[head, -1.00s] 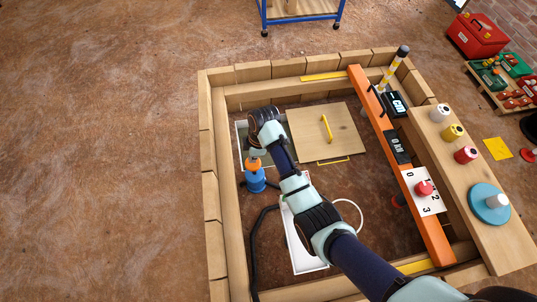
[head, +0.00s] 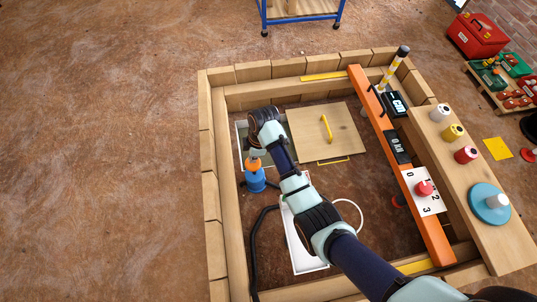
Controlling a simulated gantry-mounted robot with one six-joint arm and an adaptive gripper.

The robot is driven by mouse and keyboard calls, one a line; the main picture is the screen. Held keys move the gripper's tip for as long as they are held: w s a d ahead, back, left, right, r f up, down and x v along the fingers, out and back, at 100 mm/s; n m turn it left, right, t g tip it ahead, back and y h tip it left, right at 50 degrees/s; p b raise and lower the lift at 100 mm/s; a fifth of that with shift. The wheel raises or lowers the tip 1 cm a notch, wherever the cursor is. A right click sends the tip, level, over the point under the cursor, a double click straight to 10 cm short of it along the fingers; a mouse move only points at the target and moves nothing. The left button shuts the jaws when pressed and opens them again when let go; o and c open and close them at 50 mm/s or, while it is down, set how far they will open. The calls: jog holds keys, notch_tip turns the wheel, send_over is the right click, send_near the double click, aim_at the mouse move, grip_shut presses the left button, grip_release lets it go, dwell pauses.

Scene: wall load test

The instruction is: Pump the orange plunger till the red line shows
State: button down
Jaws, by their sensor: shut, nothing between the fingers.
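The blue pump (head: 255,181) stands upright on the dirt floor at the left inside the timber-walled pit. Its orange plunger (head: 254,164) sits on top. My gripper (head: 252,156) points down at the plunger from above, shut and empty. Its fingertips are at or just over the plunger top; they are too small to tell whether they touch. My wrist hides part of the area above the pump. No red line can be made out on the pump at this size.
Timber walls (head: 206,160) surround the pit. A wooden board (head: 308,128) with a yellow handle lies right of my wrist. An orange beam (head: 432,228) carries a dark display (head: 397,147) and a white 0-to-3 scale (head: 427,204) with a red knob. A black hose (head: 254,240) runs along the floor.

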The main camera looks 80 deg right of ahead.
aim_at(254, 165)
jog(key=shift+f+b, duration=1.2)
jog(key=shift+f, duration=1.35)
jog(key=shift+f+b, duration=0.5)
jog(key=shift+f, duration=0.3)
notch_tip(254, 165, up, 7)
jog(key=p, duration=0.8)
jog(key=shift+r, duration=0.1)
jog(key=shift+f, duration=0.2)
jog(key=shift+f+b, duration=1.6)
jog(key=shift+f, duration=0.85)
